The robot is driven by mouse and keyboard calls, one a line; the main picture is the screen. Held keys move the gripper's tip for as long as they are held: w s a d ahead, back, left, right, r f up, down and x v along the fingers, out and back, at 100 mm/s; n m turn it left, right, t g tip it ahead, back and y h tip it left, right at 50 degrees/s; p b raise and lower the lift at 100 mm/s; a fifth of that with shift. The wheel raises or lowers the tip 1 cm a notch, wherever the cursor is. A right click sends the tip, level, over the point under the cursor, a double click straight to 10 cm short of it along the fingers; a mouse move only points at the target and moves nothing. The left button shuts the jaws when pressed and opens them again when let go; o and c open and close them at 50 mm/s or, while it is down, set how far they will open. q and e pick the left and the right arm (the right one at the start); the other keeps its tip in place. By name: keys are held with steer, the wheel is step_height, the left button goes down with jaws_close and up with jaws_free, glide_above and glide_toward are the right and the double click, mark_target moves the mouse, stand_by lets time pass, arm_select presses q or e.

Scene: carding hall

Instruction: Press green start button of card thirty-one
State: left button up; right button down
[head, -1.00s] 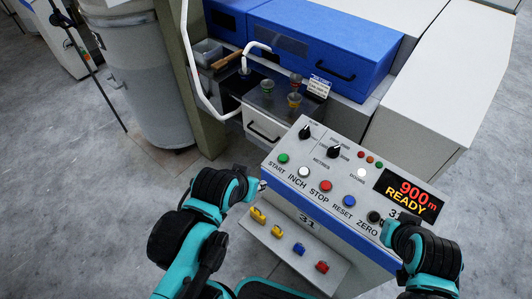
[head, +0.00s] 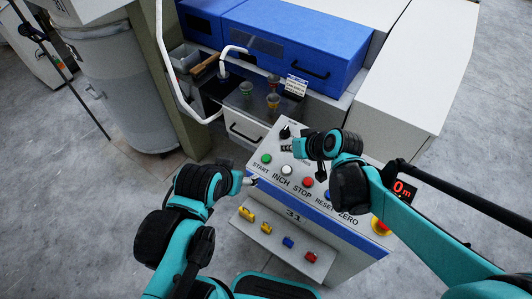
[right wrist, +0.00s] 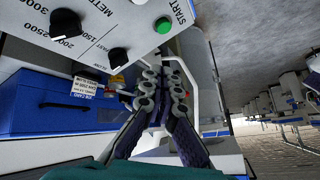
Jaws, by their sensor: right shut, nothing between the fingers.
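The green start button (head: 266,159) is at the left end of the row on the sloped panel of the console marked 31 (head: 293,214). It also shows in the right wrist view (right wrist: 163,26), beside the word START. My right gripper (head: 290,147) is shut and empty above the panel, just right of the green button in the head view. In the right wrist view its closed fingertips (right wrist: 162,66) are just below the button, with a visible gap. My left gripper (head: 251,181) is near the panel's front left edge; its fingers are too small to judge.
White inch (head: 287,169), red stop (head: 307,182) and blue reset (head: 328,195) buttons follow along the row. A red and yellow knob (head: 381,226) is at the right. My right arm hides part of the display (head: 402,189). A lower shelf holds coloured pieces (head: 288,242).

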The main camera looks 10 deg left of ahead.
steer(key=n+g+y+p, duration=0.1)
steer(key=n+y, duration=0.1)
glide_above(267, 160)
steer(key=s, duration=0.3)
steer(key=f, duration=0.2)
steer(key=shift+w+a, duration=0.25)
steer(key=shift+a, duration=0.2)
steer(key=f+b, duration=0.2)
steer(key=w+f+b, duration=0.1)
steer(key=f+b, duration=0.1)
steer(key=f, duration=0.1)
steer(key=w+d+f+b, duration=0.1)
steer(key=f+b, duration=0.2)
steer(key=shift+f, duration=0.2)
stand_by(0.5)
steer(key=shift+w+f+b, duration=0.15)
steer(key=shift+f+b, duration=0.2)
steer(key=shift+f, duration=0.05)
steer(key=shift+w+f+b, duration=0.1)
steer(key=shift+f+b, duration=0.3)
steer(key=shift+f, duration=0.05)
stand_by(0.6)
steer(key=shift+r, duration=0.15)
steer(key=shift+s+r+p, duration=0.25)
steer(key=shift+r+p, duration=0.4)
steer(key=shift+r, duration=0.1)
